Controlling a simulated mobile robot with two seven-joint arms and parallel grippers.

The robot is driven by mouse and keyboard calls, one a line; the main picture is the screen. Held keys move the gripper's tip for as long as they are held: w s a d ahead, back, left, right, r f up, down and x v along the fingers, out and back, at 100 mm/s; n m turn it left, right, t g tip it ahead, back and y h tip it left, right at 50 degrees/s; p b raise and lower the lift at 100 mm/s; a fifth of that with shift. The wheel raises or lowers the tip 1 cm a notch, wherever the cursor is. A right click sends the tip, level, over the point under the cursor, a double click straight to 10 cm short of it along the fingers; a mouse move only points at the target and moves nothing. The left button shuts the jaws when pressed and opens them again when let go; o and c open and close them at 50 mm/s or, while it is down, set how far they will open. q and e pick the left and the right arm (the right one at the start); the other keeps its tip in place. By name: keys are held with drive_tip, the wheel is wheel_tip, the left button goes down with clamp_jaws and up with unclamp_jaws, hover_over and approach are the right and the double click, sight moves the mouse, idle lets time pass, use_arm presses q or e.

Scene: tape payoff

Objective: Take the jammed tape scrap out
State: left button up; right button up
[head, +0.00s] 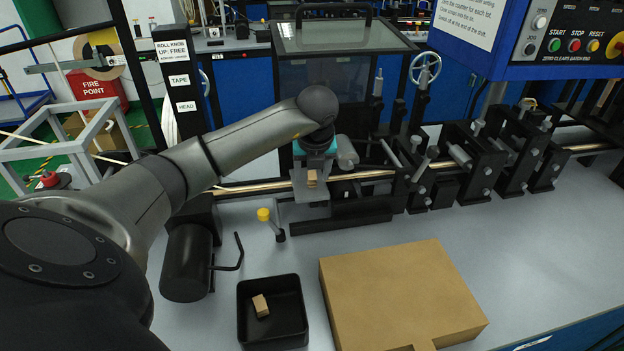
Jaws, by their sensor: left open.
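A small tan scrap (312,178) shows at the middle of the machine line, close to the long copper-coloured rod. My left gripper (313,168) comes down over this spot, with a teal band at its wrist. It is open, and the scrap shows right at its fingers. I cannot tell whether the fingers touch it, and the arm and hand hide part of the area. A similar tan piece (260,305) lies in a black open tray (243,310) on the bench. My right gripper is not in view.
A flat cardboard box (400,295) lies right of the tray. A yellow-topped lever (264,215) stands just left of the gripper. Black roller stands (470,160) line the rod to the right. A blue control panel (560,40) overhangs the upper right. The right bench is clear.

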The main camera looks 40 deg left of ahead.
use_arm(q)
clamp_jaws()
idle(0.3)
drive_tip(key=shift+r, duration=0.1)
